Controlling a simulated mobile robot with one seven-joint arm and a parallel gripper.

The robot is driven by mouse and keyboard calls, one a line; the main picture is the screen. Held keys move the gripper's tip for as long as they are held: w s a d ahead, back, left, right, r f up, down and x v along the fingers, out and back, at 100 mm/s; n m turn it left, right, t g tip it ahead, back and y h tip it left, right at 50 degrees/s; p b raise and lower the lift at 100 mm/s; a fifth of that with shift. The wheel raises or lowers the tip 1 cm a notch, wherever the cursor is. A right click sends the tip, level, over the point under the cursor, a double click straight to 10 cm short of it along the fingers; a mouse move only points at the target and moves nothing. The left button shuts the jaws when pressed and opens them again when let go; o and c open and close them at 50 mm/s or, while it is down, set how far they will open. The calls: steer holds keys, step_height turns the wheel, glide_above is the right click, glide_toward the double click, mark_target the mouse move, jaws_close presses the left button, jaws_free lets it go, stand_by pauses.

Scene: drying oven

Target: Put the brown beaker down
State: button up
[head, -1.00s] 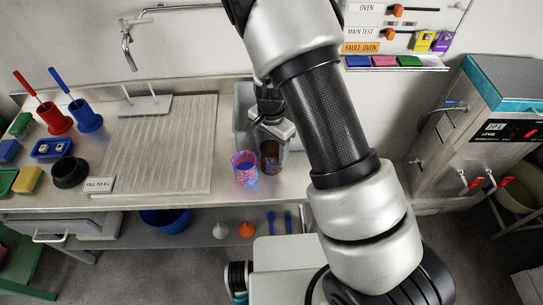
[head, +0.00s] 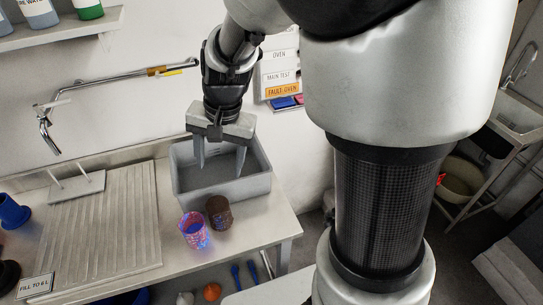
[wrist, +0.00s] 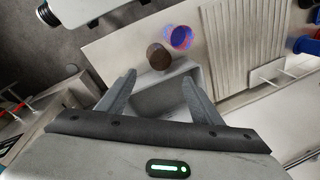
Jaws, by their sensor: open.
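The brown beaker (head: 219,213) stands on the bench top, just in front of the grey bin. It also shows in the wrist view (wrist: 158,57), apart from my fingers. My gripper (head: 219,172) is open and empty above the grey bin, behind and above the beaker. In the wrist view its two fingers (wrist: 158,88) are spread wide with nothing between them but the bin below. Nothing hides the beaker in the head view.
A red and blue patterned beaker (head: 194,230) stands close to the left of the brown one. The grey bin (head: 186,201) sits behind both. A ribbed draining board (head: 100,235) lies to the left. The bench's right edge is near.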

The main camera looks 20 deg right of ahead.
steer(key=s+d+r+n+t+h, duration=0.1)
steer(key=s+d+r+n+t, duration=0.3)
steer(key=s+r, duration=0.8)
steer(key=s+d+n, duration=0.2)
steer(key=s+d, duration=0.1)
steer(key=shift+d+r+h, duration=0.3)
steer(key=shift+d+r, duration=0.1)
